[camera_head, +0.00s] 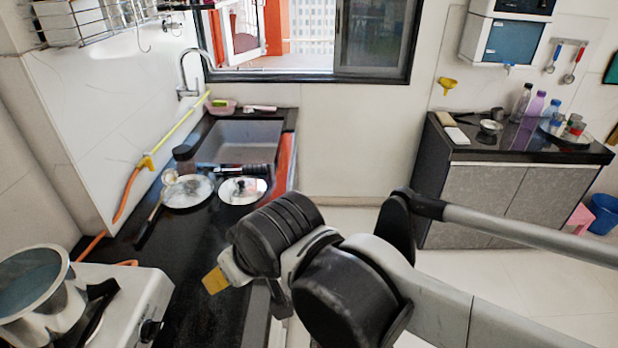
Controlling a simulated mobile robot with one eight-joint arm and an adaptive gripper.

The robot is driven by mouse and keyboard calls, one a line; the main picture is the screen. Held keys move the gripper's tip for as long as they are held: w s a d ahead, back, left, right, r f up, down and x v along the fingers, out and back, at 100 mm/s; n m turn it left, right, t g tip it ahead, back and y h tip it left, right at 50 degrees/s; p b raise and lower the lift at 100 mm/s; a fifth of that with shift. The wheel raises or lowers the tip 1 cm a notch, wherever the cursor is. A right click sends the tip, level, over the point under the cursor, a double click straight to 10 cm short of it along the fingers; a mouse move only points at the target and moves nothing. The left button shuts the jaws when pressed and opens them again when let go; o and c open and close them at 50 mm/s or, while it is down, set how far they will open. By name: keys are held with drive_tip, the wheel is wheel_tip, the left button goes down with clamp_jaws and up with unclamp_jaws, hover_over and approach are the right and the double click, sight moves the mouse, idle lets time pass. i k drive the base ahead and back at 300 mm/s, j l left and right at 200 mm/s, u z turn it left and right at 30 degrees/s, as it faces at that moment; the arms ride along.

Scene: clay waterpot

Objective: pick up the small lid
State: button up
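My arm reaches in from the lower right over the dark counter. Its wrist end, with my gripper (222,272), is above the counter's front edge. A small yellow-orange piece (215,280) shows at its tip. I cannot tell whether this is part of my gripper or something held. The fingers are mostly hidden, so open or shut cannot be told. I cannot make out the small lid for certain. Two round, pale plate-like things lie by the sink, a left one (203,197) and a right one (258,186), both with small dark items on them, beyond my gripper.
A steel pot (35,300) stands on a white stove (150,290) at the lower left. A sink (238,140) is at the back, with a dark jar (184,158) beside it. A second counter (515,150) with bottles stands at the right. Dark counter between stove and plates looks clear.

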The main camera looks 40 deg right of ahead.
sight(242, 189)
drive_tip(key=z, duration=0.65)
drive_tip(key=u, duration=1.55)
drive_tip(key=z, duration=1.55)
drive_tip(key=i+l, duration=0.65)
drive_tip(key=i, duration=0.15)
drive_tip(key=i+l+u, duration=0.1)
drive_tip(key=i+l, duration=0.6)
drive_tip(key=i, duration=0.15)
